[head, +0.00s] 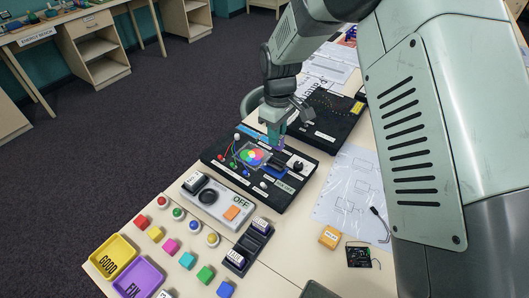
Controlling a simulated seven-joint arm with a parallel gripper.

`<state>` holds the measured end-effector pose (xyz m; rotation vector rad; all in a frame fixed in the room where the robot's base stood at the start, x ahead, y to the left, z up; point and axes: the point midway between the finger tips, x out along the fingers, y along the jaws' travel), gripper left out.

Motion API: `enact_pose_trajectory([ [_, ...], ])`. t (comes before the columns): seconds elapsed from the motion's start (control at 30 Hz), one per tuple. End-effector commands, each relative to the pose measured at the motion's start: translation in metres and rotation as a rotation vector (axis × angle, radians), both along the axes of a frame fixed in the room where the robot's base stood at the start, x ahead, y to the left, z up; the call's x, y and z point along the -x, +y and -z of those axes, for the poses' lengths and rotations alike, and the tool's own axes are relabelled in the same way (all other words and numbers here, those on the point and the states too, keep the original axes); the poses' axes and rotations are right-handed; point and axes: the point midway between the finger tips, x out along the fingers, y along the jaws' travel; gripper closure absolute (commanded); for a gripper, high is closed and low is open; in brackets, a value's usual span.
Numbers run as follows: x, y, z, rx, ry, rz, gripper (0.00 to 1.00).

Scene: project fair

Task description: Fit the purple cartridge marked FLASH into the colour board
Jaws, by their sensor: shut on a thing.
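The colour board (222,158) is a black panel on the table with a bright multicoloured disc, several small coloured bulbs and a dark knob. My gripper (276,130) points down over the back edge of the board, right of the disc. It is shut on the purple cartridge (273,140), a small purple piece showing below and beside the fingers. Its FLASH marking cannot be read here. A blue slot area (275,169) lies on the board in front of the gripper. Whether the cartridge touches the board cannot be told.
A white switch box (215,211) marked OFF and a dark cartridge rack (251,243) stand in front of the board. A yellow GOOD tray (115,257) and a purple FIX tray (140,279) lie front left. Another black board (318,118) is behind. Colored blocks and buttons lie in front.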

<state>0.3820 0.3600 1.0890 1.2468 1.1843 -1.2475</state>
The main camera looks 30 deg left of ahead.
Motion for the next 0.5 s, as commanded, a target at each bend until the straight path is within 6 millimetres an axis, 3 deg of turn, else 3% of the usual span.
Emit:
enact_pose_trajectory([
  [0.17, -0.006, 0.0, 0.005, 0.0, 0.002, 0.0, 1.0],
  [0.5, -0.006, 0.0, 0.037, 0.001, 0.001, 0.001, 1.0],
])
